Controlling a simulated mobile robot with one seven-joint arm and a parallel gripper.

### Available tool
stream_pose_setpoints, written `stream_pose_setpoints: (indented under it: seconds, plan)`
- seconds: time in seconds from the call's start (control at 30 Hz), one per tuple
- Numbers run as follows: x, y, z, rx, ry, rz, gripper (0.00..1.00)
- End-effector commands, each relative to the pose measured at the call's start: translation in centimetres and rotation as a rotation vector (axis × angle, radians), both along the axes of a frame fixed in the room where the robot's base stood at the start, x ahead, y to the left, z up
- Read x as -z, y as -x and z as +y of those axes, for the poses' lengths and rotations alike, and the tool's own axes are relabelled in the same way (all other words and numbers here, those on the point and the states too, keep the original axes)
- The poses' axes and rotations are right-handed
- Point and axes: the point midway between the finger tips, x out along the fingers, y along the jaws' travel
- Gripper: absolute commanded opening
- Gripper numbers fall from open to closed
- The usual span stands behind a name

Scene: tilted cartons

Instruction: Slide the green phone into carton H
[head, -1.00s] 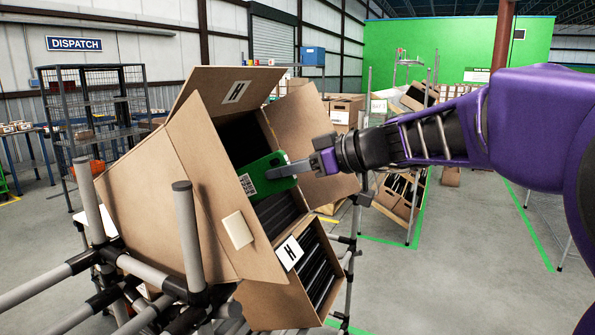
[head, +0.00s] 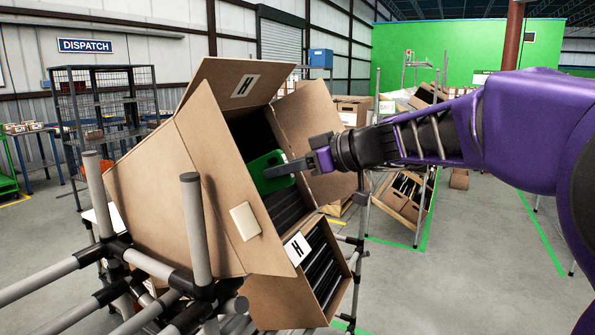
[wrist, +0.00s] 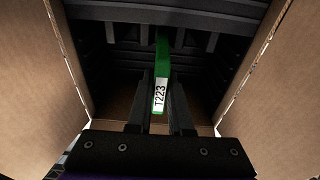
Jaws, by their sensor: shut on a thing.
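Carton H (head: 172,190) is a tilted brown carton with open flaps and an "H" label on its upper flap, resting on a grey pipe rack. My gripper (head: 283,171) is at its open mouth, shut on the green phone (head: 264,168). The phone is partly inside the carton, and its far part is hidden behind the carton's near side. In the wrist view the phone (wrist: 161,75) stands edge-on between my fingers (wrist: 160,105), with a "T223" label on its edge. Dark slotted dividers (wrist: 215,42) lie ahead of it; I cannot tell whether it is in a slot.
Side flaps (head: 312,135) flank the mouth. Grey rack posts (head: 196,230) stand in front. Other tilted cartons (head: 405,195) stand on a rack farther right, with open floor between.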

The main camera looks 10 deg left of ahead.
Motion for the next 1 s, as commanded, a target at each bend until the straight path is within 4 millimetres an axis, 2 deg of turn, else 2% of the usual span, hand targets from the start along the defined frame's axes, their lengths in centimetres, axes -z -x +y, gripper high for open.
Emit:
stream_pose_setpoints:
  seconds: [0.57, 1.0]
  plan:
    - [0.1, -0.1, 0.3, 0.0, -0.001, 0.0, 0.0]
    - [1.0, -0.4, 1.3, 0.0, -0.002, -0.002, 0.0]
